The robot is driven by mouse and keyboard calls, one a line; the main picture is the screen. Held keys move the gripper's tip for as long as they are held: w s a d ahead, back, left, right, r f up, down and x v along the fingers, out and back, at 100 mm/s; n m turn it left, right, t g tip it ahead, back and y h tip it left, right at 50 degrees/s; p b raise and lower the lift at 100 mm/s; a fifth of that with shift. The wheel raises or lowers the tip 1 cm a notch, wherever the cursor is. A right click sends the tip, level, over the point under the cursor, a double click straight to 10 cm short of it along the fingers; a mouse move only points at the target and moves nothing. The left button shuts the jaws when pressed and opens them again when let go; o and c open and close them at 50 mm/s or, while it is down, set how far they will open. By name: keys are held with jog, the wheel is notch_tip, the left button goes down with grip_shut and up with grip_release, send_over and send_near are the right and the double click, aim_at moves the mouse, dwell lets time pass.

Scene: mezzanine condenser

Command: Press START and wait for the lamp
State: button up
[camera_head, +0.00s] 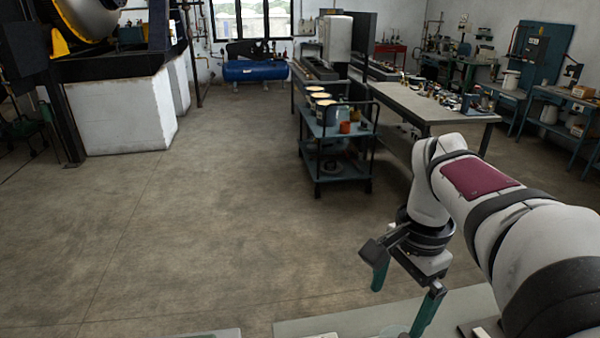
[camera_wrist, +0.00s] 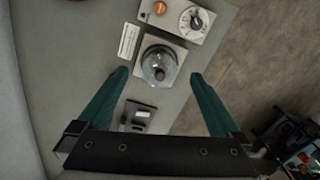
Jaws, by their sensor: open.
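My gripper (camera_wrist: 160,74) is open, its two green fingers apart and nothing between them in the hand. It also shows in the head view (camera_head: 398,308), pointing down over the bench at the lower edge. In the wrist view a clear dome (camera_wrist: 158,66) on a square plate lies between and just beyond the fingertips. I cannot tell whether it covers a button. An orange-red round part (camera_wrist: 160,8) sits on a light panel beside a dial (camera_wrist: 191,21). No START lettering is readable, and I cannot tell which part is the lamp.
A small label plate (camera_wrist: 128,40) lies left of the dome, and a dark switch-like part (camera_wrist: 138,116) lies nearer the palm. The grey bench (camera_head: 370,315) ends at open floor. A loaded trolley (camera_head: 337,145) and a worktable (camera_head: 425,105) stand farther back.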

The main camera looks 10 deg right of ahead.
jog(key=s+a+f+n, duration=0.4)
jog(key=s+a, duration=0.3)
jog(key=s, duration=0.1)
jog(key=s+a+f+n+y, duration=0.1)
jog(key=s+a+f+n, duration=0.2)
jog(key=s+a+n, duration=0.2)
jog(key=s+a, duration=0.2)
jog(key=s, duration=0.1)
jog(key=shift+s+f+n, duration=0.15)
jog(key=shift+f+n, duration=0.15)
jog(key=shift+f, duration=0.1)
jog(key=shift+d, duration=0.1)
grip_shut()
